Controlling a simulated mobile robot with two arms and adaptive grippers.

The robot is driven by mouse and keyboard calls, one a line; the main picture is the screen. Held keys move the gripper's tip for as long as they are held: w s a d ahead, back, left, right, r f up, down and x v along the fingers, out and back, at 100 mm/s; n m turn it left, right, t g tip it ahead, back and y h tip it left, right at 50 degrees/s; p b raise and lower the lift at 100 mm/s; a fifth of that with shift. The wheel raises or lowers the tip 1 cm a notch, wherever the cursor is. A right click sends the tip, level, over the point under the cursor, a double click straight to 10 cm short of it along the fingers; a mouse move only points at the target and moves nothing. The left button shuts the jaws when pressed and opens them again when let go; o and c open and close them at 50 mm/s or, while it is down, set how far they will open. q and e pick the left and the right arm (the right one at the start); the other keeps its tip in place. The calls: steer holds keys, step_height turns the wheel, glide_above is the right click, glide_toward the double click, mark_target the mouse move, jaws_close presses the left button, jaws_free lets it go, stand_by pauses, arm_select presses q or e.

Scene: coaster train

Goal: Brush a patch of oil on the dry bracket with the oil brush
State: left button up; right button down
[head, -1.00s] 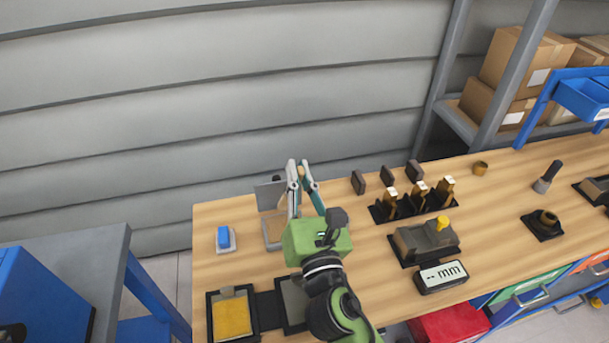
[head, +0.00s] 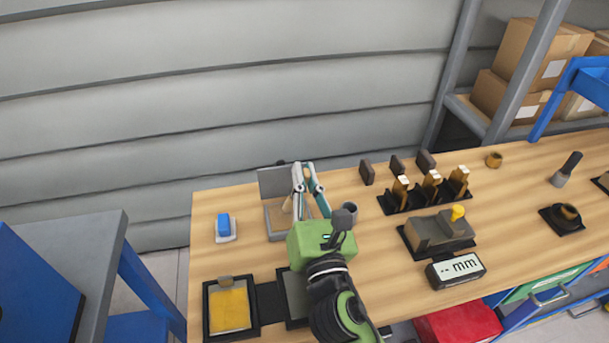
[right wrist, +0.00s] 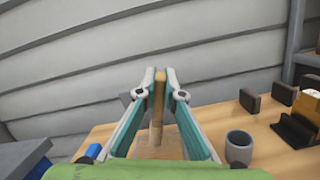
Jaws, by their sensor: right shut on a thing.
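My right gripper (head: 303,168) is shut on a slim wooden handle, which I take for the oil brush (right wrist: 158,105). In the right wrist view the handle stands roughly upright between the fingers. Its lower end is hard to make out. A grey angled piece with an upright back plate (head: 274,181), likely the dry bracket, stands at the back left of the bench, just left of and behind the fingers. I cannot tell whether the brush touches it. A grey cup (head: 350,208) stands right of the gripper and also shows in the right wrist view (right wrist: 239,147). My left gripper is out of view.
A blue block on a pale base (head: 224,226) sits at left. A yellow pad in a black tray (head: 229,308) is in front. Black stands with brass-coloured pieces (head: 428,190), a yellow-knobbed fixture (head: 436,232) and an mm display (head: 455,270) are at right.

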steer(key=shift+f+b, duration=0.5)
steer(key=shift+f, duration=0.15)
stand_by(0.8)
steer(key=shift+f, duration=0.2)
stand_by(0.8)
step_height(320, 180, up, 8)
steer(key=p, duration=0.8)
steer(key=shift+f, duration=0.25)
steer(key=shift+f, duration=0.1)
stand_by(0.4)
